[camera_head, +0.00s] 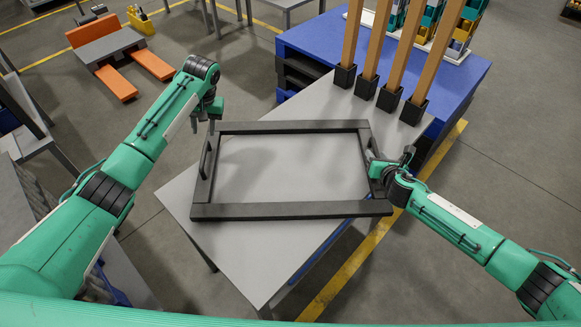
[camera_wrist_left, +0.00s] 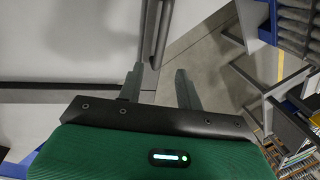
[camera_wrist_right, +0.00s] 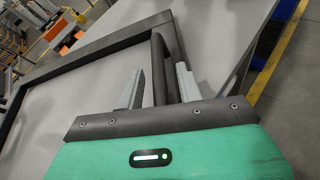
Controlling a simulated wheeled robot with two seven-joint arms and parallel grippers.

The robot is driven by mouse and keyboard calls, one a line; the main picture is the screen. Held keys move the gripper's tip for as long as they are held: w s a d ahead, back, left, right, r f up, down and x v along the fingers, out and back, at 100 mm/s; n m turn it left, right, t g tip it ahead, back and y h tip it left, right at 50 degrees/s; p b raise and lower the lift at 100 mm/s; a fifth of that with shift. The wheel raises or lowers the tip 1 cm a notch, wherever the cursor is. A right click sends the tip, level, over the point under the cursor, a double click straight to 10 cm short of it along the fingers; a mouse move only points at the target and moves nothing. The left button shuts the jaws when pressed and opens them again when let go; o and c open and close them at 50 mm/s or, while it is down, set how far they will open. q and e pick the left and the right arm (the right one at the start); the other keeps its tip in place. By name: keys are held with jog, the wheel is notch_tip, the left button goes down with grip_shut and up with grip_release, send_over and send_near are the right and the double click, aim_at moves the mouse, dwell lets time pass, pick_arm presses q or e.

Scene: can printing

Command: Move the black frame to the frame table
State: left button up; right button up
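The black frame (camera_head: 290,210) is a large open rectangle with a handle on each short side. It lies on a grey tabletop (camera_head: 250,245). My left gripper (camera_head: 203,129) is open near the frame's upper left corner. In the left wrist view, the left handle (camera_wrist_left: 163,35) lies just ahead of its spread fingers (camera_wrist_left: 159,70). My right gripper (camera_head: 374,160) is at the frame's right side. In the right wrist view, its fingers (camera_wrist_right: 160,70) are open with the right handle (camera_wrist_right: 158,60) between them, and gaps show on both sides.
Several wooden posts in black sockets (camera_head: 345,76) stand along the table's far right edge. A blue platform (camera_head: 440,98) adjoins behind them. An orange and grey stand (camera_head: 108,47) is at the back left. Open floor lies right of the table.

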jog(key=shift+s, duration=0.1)
jog(key=shift+s+r, duration=0.15)
jog(key=shift+s, duration=0.1)
jog(key=v, duration=1.1)
jog(key=shift+s, duration=0.1)
pick_arm(q)
jog(key=shift+d+r, duration=0.1)
jog(key=shift+r, duration=0.5)
